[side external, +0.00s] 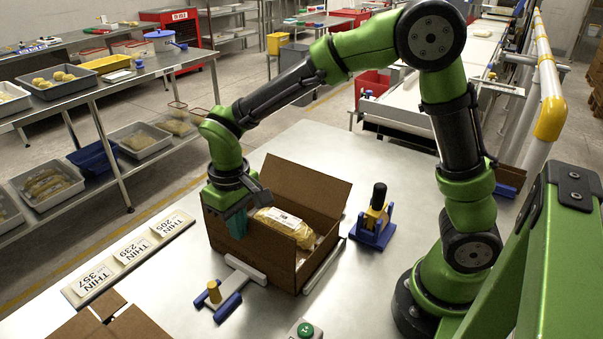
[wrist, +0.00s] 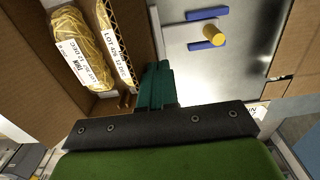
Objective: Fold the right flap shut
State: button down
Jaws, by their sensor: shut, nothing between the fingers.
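An open brown carton (side external: 262,262) stands on the steel table with a bagged yellow product (side external: 285,222) inside. One large flap (side external: 308,188) stands up along its far side. I cannot tell for sure which flap is the right one. My gripper (side external: 237,226) is shut and empty, pointing down at the carton's left end, close to the cardboard. Whether the fingertips touch the cardboard is unclear.
A blue-footed fixture with a yellow knob (side external: 214,291) stands in front of the carton. A blue fixture with a black handle (side external: 379,197) is behind right. A card strip (side external: 130,255) and flat cardboard (side external: 75,329) lie left; a green button (side external: 305,330) sits at front.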

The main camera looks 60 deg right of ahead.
jog(key=shift+d+f, duration=0.25)
jog(key=shift+d, duration=0.65)
jog(key=shift+d+f, duration=0.2)
jog(key=shift+d, duration=0.7)
jog(key=shift+d+f, duration=1.25)
jog(key=shift+f, duration=0.2)
